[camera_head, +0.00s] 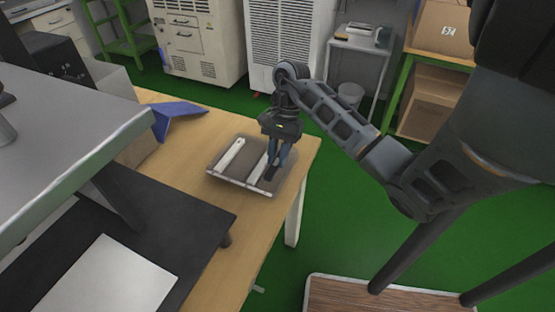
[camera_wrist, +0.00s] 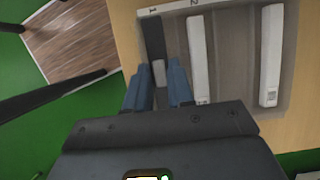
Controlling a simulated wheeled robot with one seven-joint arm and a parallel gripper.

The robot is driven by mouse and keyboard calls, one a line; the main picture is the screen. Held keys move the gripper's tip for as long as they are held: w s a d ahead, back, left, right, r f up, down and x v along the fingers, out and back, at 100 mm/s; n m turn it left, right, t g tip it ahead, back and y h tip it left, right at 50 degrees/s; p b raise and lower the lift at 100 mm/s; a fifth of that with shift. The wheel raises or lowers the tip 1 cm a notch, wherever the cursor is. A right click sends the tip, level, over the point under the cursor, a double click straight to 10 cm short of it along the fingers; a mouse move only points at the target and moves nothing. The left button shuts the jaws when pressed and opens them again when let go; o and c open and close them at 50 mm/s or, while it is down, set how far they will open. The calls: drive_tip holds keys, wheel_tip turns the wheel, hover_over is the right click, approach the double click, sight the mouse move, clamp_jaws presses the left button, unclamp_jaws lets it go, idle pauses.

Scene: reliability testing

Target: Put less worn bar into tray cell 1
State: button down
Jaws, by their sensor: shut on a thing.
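The grey-brown tray (camera_head: 219,175) lies near the table's far corner. In the wrist view its pale rim (camera_wrist: 174,8) carries the numbers 1 and 2. Another white bar (camera_wrist: 271,55) lies farther right. Wear on the bars is too small to judge.
The wooden table (camera_head: 200,207) has bare room around the tray. A blue angled object (camera_head: 176,112) stands behind it to the left. A dark platform with a white sheet (camera_head: 107,280) and a grey raised surface (camera_head: 70,130) fill the left side.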

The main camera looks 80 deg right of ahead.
wheel_tip(320, 180, down, 3)
drive_tip(key=shift+r, duration=0.2)
drive_tip(key=shift+f+b, duration=0.65)
drive_tip(key=shift+b, duration=0.1)
drive_tip(key=c, duration=1)
unclamp_jaws()
drive_tip(key=shift+r, duration=0.15)
drive_tip(key=shift+r+p, duration=0.85)
drive_tip(key=shift+p, duration=0.35)
drive_tip(key=b+v, duration=0.2)
drive_tip(key=v, duration=0.9)
drive_tip(key=shift+d+r+b, duration=0.15)
drive_tip(key=shift+b, duration=0.15)
